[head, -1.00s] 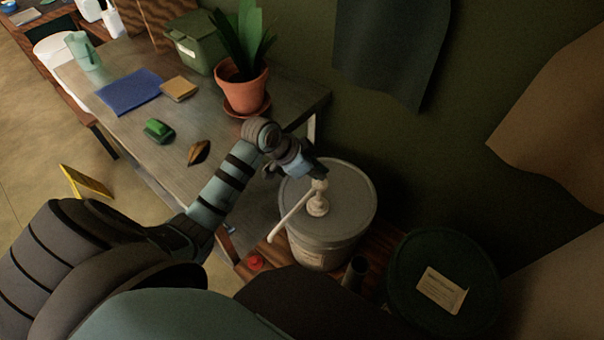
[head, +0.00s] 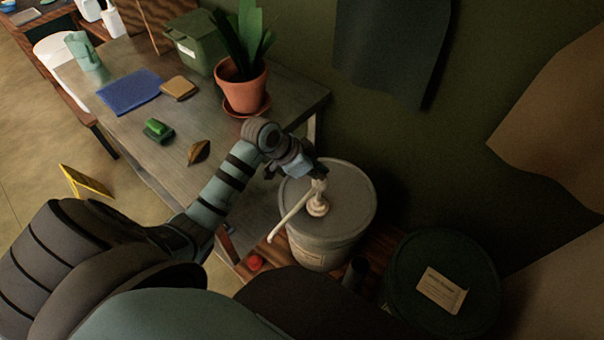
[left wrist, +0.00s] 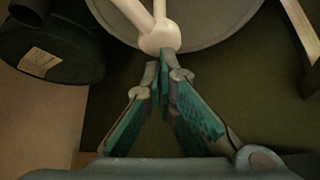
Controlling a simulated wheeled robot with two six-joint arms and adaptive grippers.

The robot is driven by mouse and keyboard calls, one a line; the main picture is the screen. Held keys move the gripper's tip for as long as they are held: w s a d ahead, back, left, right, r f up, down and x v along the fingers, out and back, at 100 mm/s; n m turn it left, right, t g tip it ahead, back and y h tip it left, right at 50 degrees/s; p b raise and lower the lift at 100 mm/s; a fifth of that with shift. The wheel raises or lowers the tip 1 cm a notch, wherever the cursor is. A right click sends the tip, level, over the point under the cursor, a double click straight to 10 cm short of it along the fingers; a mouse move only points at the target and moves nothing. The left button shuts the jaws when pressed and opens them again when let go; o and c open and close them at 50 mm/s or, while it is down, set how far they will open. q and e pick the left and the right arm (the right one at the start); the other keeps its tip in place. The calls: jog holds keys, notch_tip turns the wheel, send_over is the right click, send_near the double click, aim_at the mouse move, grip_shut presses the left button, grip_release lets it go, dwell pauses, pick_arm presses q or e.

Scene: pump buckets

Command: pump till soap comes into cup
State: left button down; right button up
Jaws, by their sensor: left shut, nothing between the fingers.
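A grey bucket (head: 345,207) with a flat lid stands beside the table. A cream pump (head: 318,203) rises from its lid, with a long spout (head: 290,218) slanting down to the lower left, past the bucket's rim. My left gripper (head: 318,174) is at the top of the pump head. In the left wrist view, the fingertips (left wrist: 165,62) are together and empty, right at the pump head (left wrist: 160,38); whether they touch it I cannot tell. I see no cup clearly under the spout. My right gripper is not in view.
A dark green bucket (head: 440,300) with a label stands at the lower right. A red object (head: 255,262) sits on the wooden surface below the spout. The table (head: 190,110) holds a potted plant (head: 243,90), a blue cloth (head: 130,92) and a teal pitcher (head: 83,50).

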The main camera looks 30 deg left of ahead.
aim_at(317, 183)
pick_arm(q)
jog(key=shift+s+f+b, duration=0.1)
jog(key=shift+f+b, duration=1.15)
jog(key=shift+f, duration=1.1)
jog(key=shift+r, duration=0.1)
notch_tip(317, 183, up, 5)
jog(key=p, duration=0.5)
jog(key=shift+p, duration=0.35)
jog(key=shift+f, duration=0.3)
